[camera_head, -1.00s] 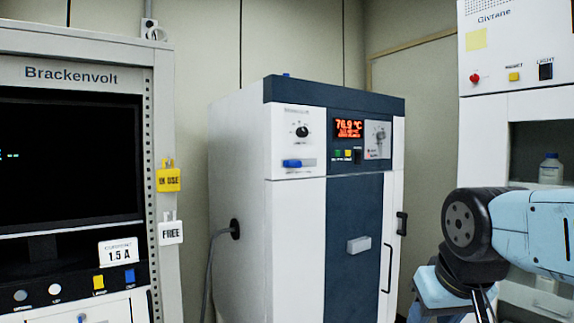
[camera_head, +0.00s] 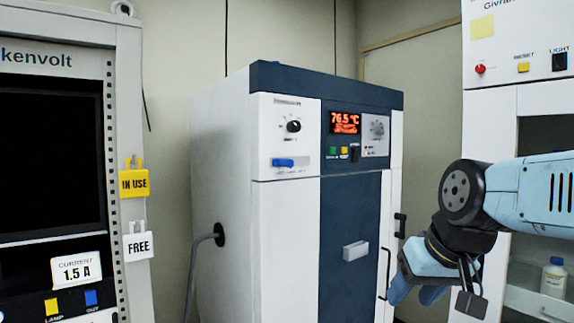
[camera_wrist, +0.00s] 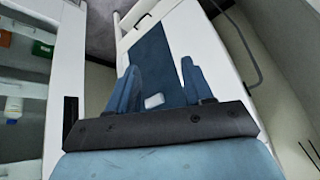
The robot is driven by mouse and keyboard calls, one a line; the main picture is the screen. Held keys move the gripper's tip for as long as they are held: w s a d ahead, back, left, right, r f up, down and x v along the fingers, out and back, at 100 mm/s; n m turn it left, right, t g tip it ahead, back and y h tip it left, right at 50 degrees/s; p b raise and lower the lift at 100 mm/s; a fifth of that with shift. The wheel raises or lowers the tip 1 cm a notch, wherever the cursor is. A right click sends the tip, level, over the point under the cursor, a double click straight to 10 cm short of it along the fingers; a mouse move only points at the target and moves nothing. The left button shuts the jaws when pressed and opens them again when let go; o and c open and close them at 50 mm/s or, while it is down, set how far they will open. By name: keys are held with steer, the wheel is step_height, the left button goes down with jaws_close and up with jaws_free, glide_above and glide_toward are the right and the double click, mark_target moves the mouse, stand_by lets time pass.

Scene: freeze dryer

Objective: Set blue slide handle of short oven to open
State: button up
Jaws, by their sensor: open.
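The short oven (camera_head: 285,180) is a white and dark blue cabinet in the middle of the head view, with a red display reading 76.5 °C. Its blue slide handle (camera_head: 283,162) sits on the upper left white panel, below a black knob (camera_head: 293,126). The handle is toward the left part of its slot. In the wrist view my gripper (camera_wrist: 157,85) is open and empty, its two blue fingers apart, pointing toward the oven front (camera_wrist: 158,60). The fingers appear apart from the oven.
A Brackenvolt rack (camera_head: 55,150) with yellow and white tags stands at the left. A white cabinet (camera_head: 490,105) with an opening holding a bottle (camera_head: 554,277) stands at the right. The oven has a dark door handle (camera_head: 386,272) and a pale block (camera_head: 355,250) on its front.

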steer(key=w+a+r+t+y, duration=0.1)
steer(key=w+a+r+y, duration=0.5)
steer(key=w+r, duration=0.6)
steer(key=t+y, duration=0.3)
steer(key=y, duration=0.1)
glide_toward(292, 162)
steer(key=x, duration=1.1)
steer(key=shift+w+a+f, duration=0.1)
jaws_close()
